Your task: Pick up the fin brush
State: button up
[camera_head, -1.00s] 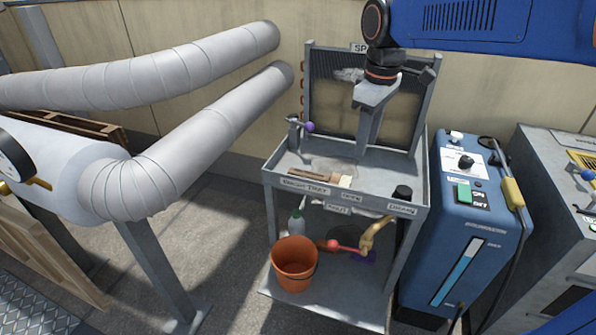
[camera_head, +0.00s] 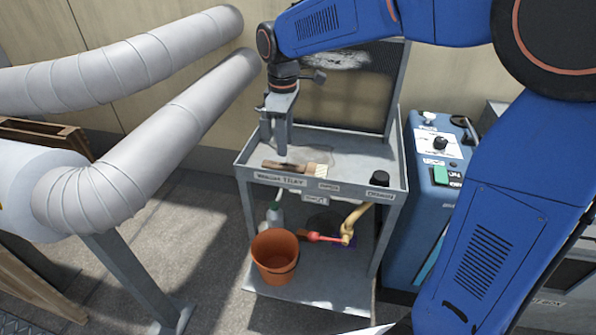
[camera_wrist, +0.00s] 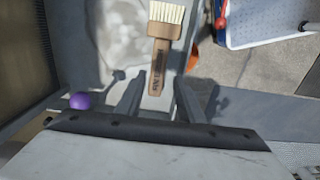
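The fin brush (camera_head: 295,167) lies flat in the grey tray (camera_head: 224,160), with a wooden handle to the left and pale bristles to the right. In the wrist view the brush (camera_wrist: 160,48) has its bristles at the top and its lettered handle pointing toward my gripper. My gripper (camera_head: 283,152) points down over the handle end. In the wrist view its two fingers stand apart, one on each side of the handle end, with gaps showing; my gripper (camera_wrist: 155,92) is open and empty. The exact height above the handle is hard to tell.
A finned coil panel (camera_head: 345,95) stands at the back of the tray. A black cap (camera_head: 379,178) is at its right front corner. A purple knob (camera_wrist: 80,101) is close to the left finger. Below are an orange bucket (camera_head: 275,258) and a red-handled tool (camera_head: 325,238).

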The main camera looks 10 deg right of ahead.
aim_at(285, 165)
notch_tip(285, 165, down, 3)
jog(key=shift+f, duration=0.2)
jog(key=shift+w+f, duration=0.15)
jog(key=shift+f, duration=1.15)
jog(key=shift+w+f, duration=0.1)
jog(key=shift+f, duration=1.2)
jog(key=shift+c, duration=0.3)
jog(key=c, duration=0.8)
